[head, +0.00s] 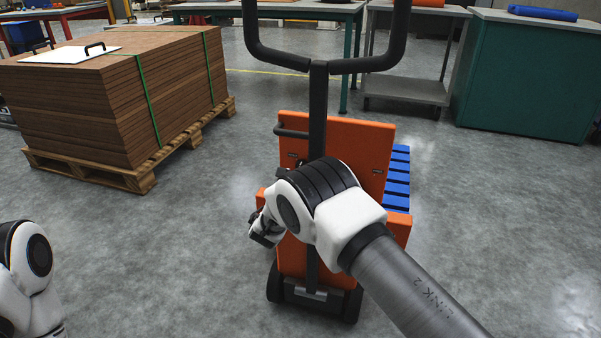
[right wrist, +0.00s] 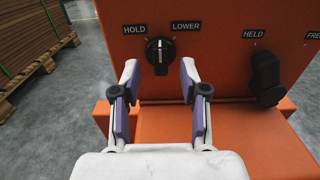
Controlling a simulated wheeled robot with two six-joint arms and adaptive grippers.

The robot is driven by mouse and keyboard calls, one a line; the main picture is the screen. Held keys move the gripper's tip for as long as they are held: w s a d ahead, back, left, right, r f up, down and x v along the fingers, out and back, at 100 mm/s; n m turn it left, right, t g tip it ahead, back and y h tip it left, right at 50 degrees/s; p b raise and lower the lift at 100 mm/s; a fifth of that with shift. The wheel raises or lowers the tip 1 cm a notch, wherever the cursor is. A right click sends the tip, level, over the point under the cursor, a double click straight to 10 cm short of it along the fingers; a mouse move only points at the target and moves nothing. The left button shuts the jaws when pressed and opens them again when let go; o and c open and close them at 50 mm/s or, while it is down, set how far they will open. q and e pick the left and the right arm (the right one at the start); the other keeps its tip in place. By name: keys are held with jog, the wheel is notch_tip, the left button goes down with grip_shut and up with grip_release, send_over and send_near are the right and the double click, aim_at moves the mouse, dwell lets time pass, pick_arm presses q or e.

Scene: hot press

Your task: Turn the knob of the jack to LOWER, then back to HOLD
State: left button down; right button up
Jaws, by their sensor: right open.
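The orange jack (head: 345,145) with a black handle stands ahead in the head view. In the right wrist view its round black knob (right wrist: 160,54) sits on the orange panel (right wrist: 220,65), below the HOLD label (right wrist: 134,30) and the LOWER label (right wrist: 186,26). The knob's white mark points roughly straight up, between the labels. My right gripper (right wrist: 159,70) is open, one fingertip either side of the knob's lower part, with gaps on both sides. In the head view the right gripper (head: 262,232) is partly hidden by its wrist, and I cannot make out the knob. My left gripper is out of view.
A black lever (right wrist: 266,78) under a HELD label (right wrist: 253,34) stands right of the knob. An orange ledge (right wrist: 250,130) lies below the panel. A pallet of brown boards (head: 130,90) stands left, with clear floor between. Workbenches (head: 530,75) stand behind.

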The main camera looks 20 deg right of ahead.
jog(key=x, duration=0.1)
jog(key=b+x, duration=0.1)
jog(key=x, duration=0.1)
jog(key=shift+d+f, duration=0.1)
jog(key=shift+f, duration=0.2)
jog(key=shift+w+d+r, duration=0.2)
jog(key=shift+w+r, duration=0.05)
jog(key=shift+w, duration=0.15)
jog(key=c, duration=0.8)
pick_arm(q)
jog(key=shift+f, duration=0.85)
pick_arm(e)
jog(key=shift+o, duration=0.2)
